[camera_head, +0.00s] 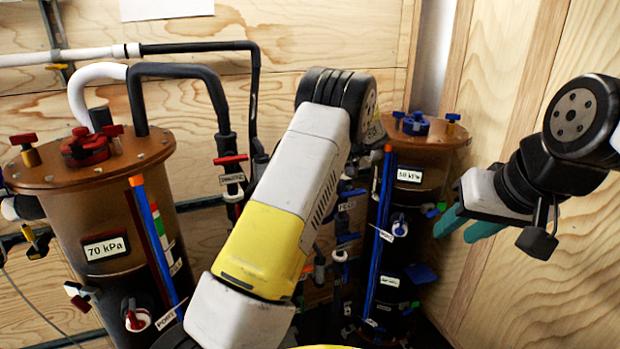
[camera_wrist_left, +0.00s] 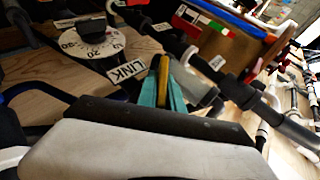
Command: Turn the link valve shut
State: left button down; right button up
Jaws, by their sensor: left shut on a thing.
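In the left wrist view, my left gripper (camera_wrist_left: 167,92) has its teal fingers closed around a narrow yellow handle (camera_wrist_left: 163,70). A white "LINK" label (camera_wrist_left: 127,70) sits just left of it, so this appears to be the link valve's handle. The fingers hide much of the handle, and the valve body is hard to make out. In the head view my left arm's yellow and white links cross the middle, and the left gripper and the link valve are hidden. My right gripper (camera_head: 467,226) is at the right, empty, its teal fingers apart, beside the right-hand tank.
A brown tank (camera_head: 95,210) marked 70 kPa stands left, and a darker tank (camera_head: 420,180) marked 50 kPa stands right. Both carry small valves and pipes. A white dial (camera_wrist_left: 92,40) lies near the label in the wrist view. A wooden wall is close at the right.

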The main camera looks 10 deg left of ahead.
pick_arm(q)
jog(key=m+g+y, duration=0.1)
jog(key=y, duration=0.2)
jog(key=shift+d, duration=0.1)
jog(key=shift+m+g+y, duration=0.6)
jog(key=shift+y, duration=1.1)
jog(key=c, duration=1.5)
grip_release()
jog(key=d, duration=0.2)
jog(key=w+d, duration=0.1)
jog(key=d, duration=0.4)
jog(key=shift+w+d, duration=0.25)
jog(key=shift+w, duration=0.05)
